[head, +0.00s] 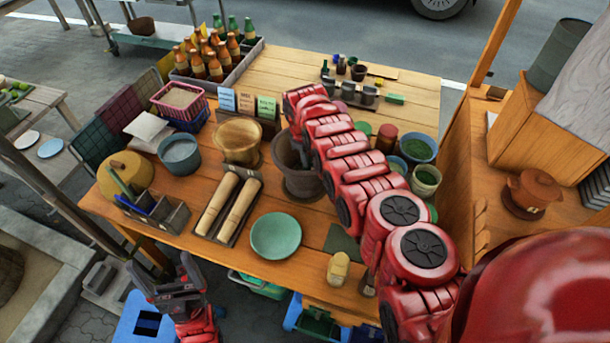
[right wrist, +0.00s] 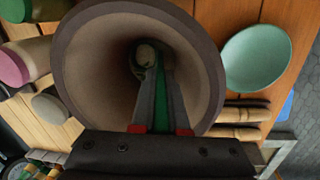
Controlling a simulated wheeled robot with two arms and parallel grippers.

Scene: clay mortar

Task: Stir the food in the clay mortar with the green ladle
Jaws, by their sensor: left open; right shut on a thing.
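The clay mortar (head: 300,185) stands on the wooden table, partly covered by my right arm in the head view. In the right wrist view the mortar (right wrist: 82,70) fills the middle, its wide mouth facing the camera. My right gripper (right wrist: 156,88) reaches over its mouth, shut on the green ladle (right wrist: 161,105), which shows as a green strip between the fingers. A small round greyish thing shows beyond the fingertips; I cannot tell what it is. I cannot make out the food in the dark inside. My left gripper (head: 165,287) is open and empty, off the table's front edge.
A wooden bowl (head: 238,140) stands left of the mortar, and a green plate (head: 276,236) in front. Two wooden rollers (head: 228,202) lie in a tray. Several cups and jars crowd the right side. A bottle crate (head: 248,58) stands at the back left.

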